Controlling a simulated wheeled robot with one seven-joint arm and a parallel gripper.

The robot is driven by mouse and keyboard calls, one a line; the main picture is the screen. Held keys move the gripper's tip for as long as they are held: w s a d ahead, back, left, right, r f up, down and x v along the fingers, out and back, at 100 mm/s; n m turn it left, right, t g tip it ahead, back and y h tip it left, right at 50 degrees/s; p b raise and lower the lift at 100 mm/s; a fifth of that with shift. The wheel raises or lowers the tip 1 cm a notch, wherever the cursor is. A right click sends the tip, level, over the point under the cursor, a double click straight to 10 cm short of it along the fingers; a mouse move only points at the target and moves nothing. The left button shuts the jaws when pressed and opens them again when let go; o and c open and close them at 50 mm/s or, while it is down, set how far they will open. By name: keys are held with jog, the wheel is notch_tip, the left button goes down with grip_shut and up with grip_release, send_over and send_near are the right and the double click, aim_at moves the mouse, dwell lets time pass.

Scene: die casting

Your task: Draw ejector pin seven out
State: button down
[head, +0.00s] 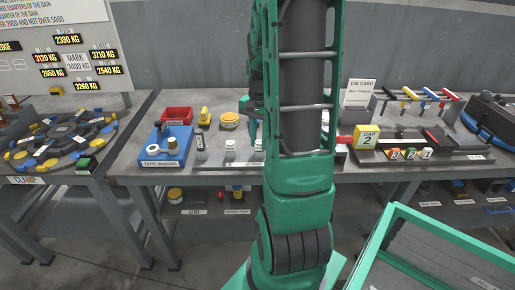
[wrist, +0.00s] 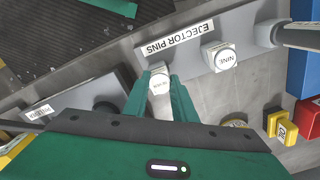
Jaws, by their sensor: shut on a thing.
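Ejector pin seven (wrist: 158,80) has a pale round cap with a word that looks like "SEVEN". It stands between the two green fingers of my gripper (wrist: 159,92), which is shut on it. A second pale-capped pin, marked "NINE" (wrist: 221,58), stands to its right in the wrist view, apart from the fingers. The grey rack (wrist: 185,50) carries a white "EJECTOR PINS" label. I cannot tell whether pin seven's lower end is seated in the rack. In the head view my arm hides most of the gripper; pale-capped pins (head: 230,147) show beside it.
A blue tray (head: 168,146) and a red bin (head: 177,116) stand left of the rack. A yellow tin (head: 230,120) is behind it. To the right are a yellow "GAP 2" block (head: 367,137) and coloured-handled tools (head: 410,98). In the wrist view, a dark-knobbed rack (wrist: 105,108) sits left.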

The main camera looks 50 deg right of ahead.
jog(key=shift+r, duration=0.7)
dwell(0.3)
jog(key=shift+r, duration=1.75)
jog(key=shift+r, duration=0.1)
